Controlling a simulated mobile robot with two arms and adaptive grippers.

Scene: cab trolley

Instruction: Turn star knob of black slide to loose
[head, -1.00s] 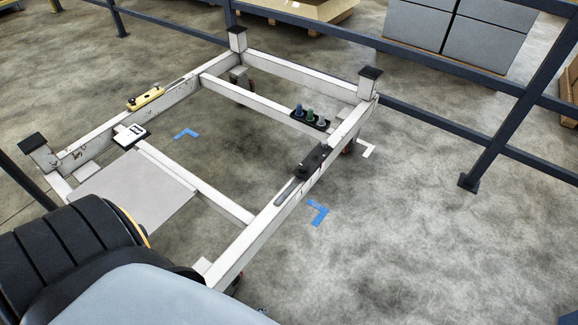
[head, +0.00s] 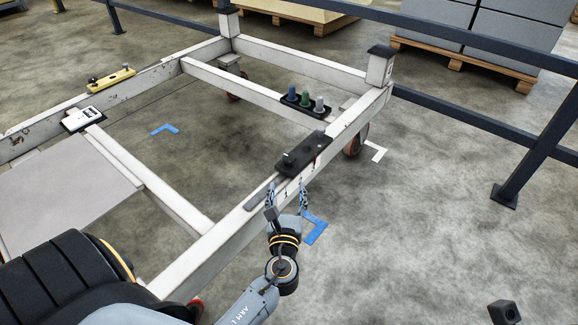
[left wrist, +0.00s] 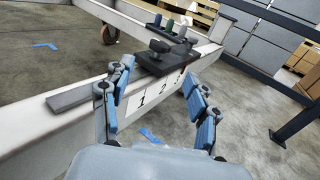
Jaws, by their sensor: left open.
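The black slide (head: 304,154) sits on the near white beam of the trolley frame, with a dark star knob (head: 288,158) on top near its left end. In the left wrist view the black slide (left wrist: 172,62) and its knob (left wrist: 160,46) show just beyond my fingertips. The beam's side below carries labels "1", "2" and a partly hidden one. My left gripper (head: 288,192) is open and empty, beside the beam and short of the slide. Its two blue-padded fingers (left wrist: 158,74) stand apart in the left wrist view, not touching the knob. My right gripper is not seen.
A holder with blue, green and grey pegs (head: 305,100) stands behind the slide. A yellow block (head: 111,80) and a white device (head: 88,117) sit on other beams. A frame post (head: 380,68) rises at the right corner.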

